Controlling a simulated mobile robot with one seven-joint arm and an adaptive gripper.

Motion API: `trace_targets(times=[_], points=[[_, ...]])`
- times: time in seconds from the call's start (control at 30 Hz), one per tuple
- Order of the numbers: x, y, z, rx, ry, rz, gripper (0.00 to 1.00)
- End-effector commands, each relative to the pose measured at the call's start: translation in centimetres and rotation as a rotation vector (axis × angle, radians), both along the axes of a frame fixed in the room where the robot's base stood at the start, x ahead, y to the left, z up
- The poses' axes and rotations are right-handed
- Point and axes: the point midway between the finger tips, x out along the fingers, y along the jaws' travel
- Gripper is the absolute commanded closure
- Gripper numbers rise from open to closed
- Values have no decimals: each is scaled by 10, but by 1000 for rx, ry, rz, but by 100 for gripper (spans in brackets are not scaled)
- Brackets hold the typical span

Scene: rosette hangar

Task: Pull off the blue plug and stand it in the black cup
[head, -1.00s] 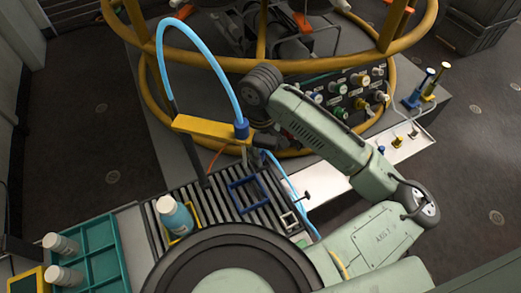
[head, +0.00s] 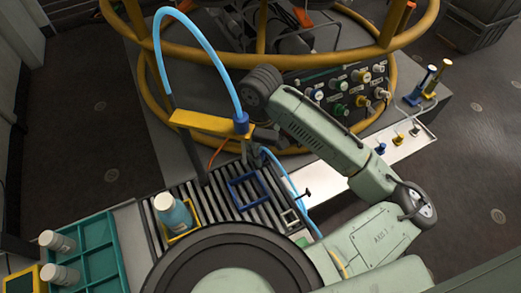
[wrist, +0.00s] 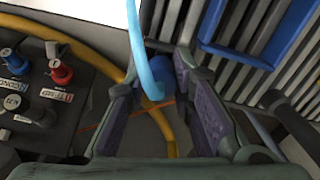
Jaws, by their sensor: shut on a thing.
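In the wrist view my gripper (wrist: 160,98) has one finger on each side of a dark blue body, the blue plug (wrist: 154,82). A light blue hose (wrist: 139,35) runs from it to the top edge. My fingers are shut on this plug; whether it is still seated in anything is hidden. In the head view my gripper is mostly hidden behind my arm, near the end of a yellow bracket (head: 200,122). A blue collar (head: 241,124) with an arched hose (head: 215,62) sits at that end. I cannot make out a black cup.
A connector panel (head: 322,88) stands beyond my arm, inside yellow ring tubing (head: 190,47). Below the gripper is a slatted board (head: 215,205) with a blue frame (head: 250,190) and a bottle (head: 173,212). A white strip (head: 400,150) holds small plugs at right.

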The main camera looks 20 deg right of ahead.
Motion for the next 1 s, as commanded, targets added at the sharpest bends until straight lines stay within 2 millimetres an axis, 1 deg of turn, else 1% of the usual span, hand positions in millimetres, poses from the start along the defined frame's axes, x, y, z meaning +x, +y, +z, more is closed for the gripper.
trace_targets(times=[0.03,0.17,0.27,0.4,0.67,1.0], points=[[0,0,-4,1,0,0,100],[0,0,-9,0,0,0,100],[0,0,-8,-1,0,0,100],[0,0,-11,0,1,-1,100],[0,-1,-6,-2,2,-1,100],[0,0,8,0,1,0,100]])
